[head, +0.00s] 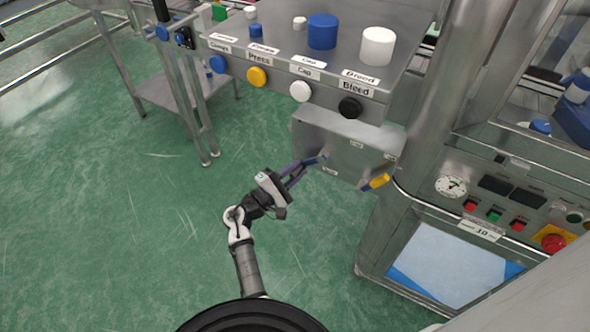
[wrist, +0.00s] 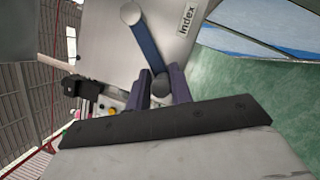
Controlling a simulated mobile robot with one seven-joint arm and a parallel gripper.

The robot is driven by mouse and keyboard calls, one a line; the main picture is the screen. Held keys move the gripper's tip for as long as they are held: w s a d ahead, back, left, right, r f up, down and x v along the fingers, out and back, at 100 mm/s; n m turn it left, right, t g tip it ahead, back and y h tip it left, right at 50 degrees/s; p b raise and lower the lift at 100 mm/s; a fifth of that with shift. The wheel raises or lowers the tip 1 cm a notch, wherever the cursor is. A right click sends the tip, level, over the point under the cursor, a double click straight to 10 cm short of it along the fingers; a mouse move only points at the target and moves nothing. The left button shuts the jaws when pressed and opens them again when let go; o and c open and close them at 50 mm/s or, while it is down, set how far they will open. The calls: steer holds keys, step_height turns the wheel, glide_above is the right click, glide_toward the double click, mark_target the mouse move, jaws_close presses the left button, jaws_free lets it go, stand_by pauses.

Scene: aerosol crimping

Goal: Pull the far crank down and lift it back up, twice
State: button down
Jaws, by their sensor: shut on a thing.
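A grey metal box (head: 345,150) hangs under the bench edge and carries two cranks. The far crank (head: 315,160) is blue and sticks out at the box's left part. The near crank (head: 375,182) has a yellow handle at the box's lower right. My gripper (head: 301,167) comes from the lower left, with its purple fingers at the blue crank's outer end. In the wrist view my gripper (wrist: 160,92) is shut on the end of the blue crank (wrist: 143,42), beside an "Index" label (wrist: 187,20). The fingers hide part of the crank's end.
Above the box is the bench (head: 270,45) with blue, yellow, white and black knobs on its front. A steel cabinet with a control panel (head: 515,195) and a red stop button (head: 553,243) stands right. Green floor (head: 110,220) is clear at left.

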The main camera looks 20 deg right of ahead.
steer(key=shift+s+f, duration=0.25)
steer(key=shift+f, duration=0.25)
steer(key=c, duration=1.5)
jaws_free()
steer(key=shift+o, duration=0.7)
steer(key=shift+w+d+r, duration=0.1)
steer(key=shift+r, duration=0.1)
steer(key=b+v, duration=0.3)
steer(key=v, duration=1.1)
steer(key=shift+w, duration=0.1)
